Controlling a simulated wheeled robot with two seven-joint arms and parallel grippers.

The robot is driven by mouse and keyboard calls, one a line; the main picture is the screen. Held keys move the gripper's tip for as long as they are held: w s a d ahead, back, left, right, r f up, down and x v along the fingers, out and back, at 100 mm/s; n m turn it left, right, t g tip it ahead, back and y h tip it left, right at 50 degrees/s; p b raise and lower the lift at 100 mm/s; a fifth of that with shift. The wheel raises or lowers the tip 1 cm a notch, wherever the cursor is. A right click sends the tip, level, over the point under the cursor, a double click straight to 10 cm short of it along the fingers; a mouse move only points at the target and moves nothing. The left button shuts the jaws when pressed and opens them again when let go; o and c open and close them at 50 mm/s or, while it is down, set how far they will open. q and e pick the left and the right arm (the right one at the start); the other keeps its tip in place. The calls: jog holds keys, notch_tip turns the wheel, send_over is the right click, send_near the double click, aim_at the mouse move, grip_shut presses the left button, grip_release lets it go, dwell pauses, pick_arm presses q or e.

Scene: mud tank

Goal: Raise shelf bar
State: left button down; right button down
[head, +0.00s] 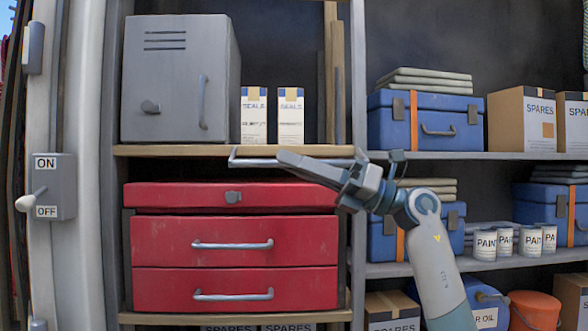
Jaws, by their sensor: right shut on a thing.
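The shelf bar (256,163) is a thin grey metal rail along the front edge of the wooden shelf board (180,151), with its left end bent upward. It sits at about board height, above the red drawer chest. My right gripper (287,158) reaches in from the lower right, its fingers pointing left across the bar. It is shut on the bar, right of the bar's middle. The fingers and wrist hide part of the bar's right portion. My left gripper is not in view.
A grey metal cabinet (170,80) and two seals boxes (254,115) stand on the board behind the bar. A red drawer chest (235,240) is below. Blue cases (425,122), spares boxes and paint cans fill the right shelves. An on/off switch (54,187) is at left.

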jog(key=m, duration=0.1)
jog(key=r+m+t, duration=0.1)
jog(key=r+m+h+p, duration=0.1)
jog(key=m, duration=0.1)
jog(key=shift+s+d+t, duration=0.1)
jog(key=shift+s+t, duration=0.15)
jog(key=shift+t, duration=0.15)
jog(key=shift+r+m+t+h+p, duration=0.3)
jog(key=shift+r+m+p, duration=0.1)
jog(key=shift+m, duration=0.8)
jog(key=c, duration=1.8)
grip_release()
jog(key=shift+f, duration=0.1)
